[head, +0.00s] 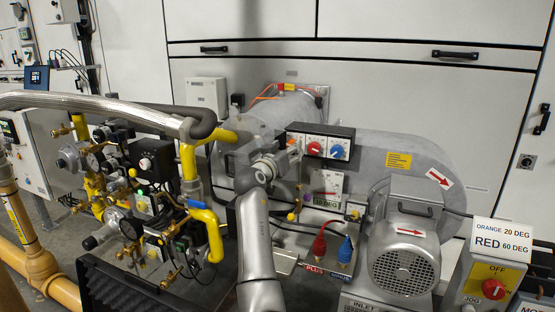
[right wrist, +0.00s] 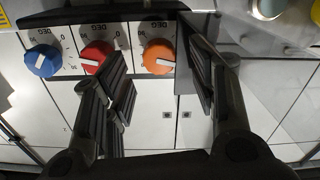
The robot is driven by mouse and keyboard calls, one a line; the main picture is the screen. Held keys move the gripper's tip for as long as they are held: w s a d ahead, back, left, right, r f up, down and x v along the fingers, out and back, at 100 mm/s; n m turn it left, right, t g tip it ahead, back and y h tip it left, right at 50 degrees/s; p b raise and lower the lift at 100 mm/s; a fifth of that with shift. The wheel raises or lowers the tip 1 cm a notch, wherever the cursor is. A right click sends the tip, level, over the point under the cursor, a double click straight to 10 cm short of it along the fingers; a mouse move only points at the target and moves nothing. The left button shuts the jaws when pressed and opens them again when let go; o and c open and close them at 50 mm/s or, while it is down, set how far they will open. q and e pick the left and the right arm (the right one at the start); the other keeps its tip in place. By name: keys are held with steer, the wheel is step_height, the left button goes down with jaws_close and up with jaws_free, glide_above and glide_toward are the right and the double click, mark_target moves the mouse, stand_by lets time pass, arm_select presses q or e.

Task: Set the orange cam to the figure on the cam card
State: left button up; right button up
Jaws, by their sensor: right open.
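The orange cam (right wrist: 158,56) is a round knob with a white pointer bar, on a panel with DEG scales. The picture from the right wrist is upside down, and the bar lies nearly level there. My right gripper (head: 283,160) is open in front of the cam panel (head: 346,133). In the right wrist view its fingers stand either side of the orange cam, apart from it; I cannot tell how far. In the head view my gripper mostly hides this cam. The cam card (head: 503,235) reads ORANGE 20 DEG, RED 60 DEG. My left gripper is out of view.
The red cam (right wrist: 97,57) is close beside the left finger in the right wrist view, with the blue cam (right wrist: 43,61) beyond it. Yellow gas pipes (head: 188,170) and valves crowd the left. The blower motor (head: 404,262) stands at the right.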

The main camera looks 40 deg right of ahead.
steer(key=v, duration=0.9)
steer(key=shift+f, duration=0.1)
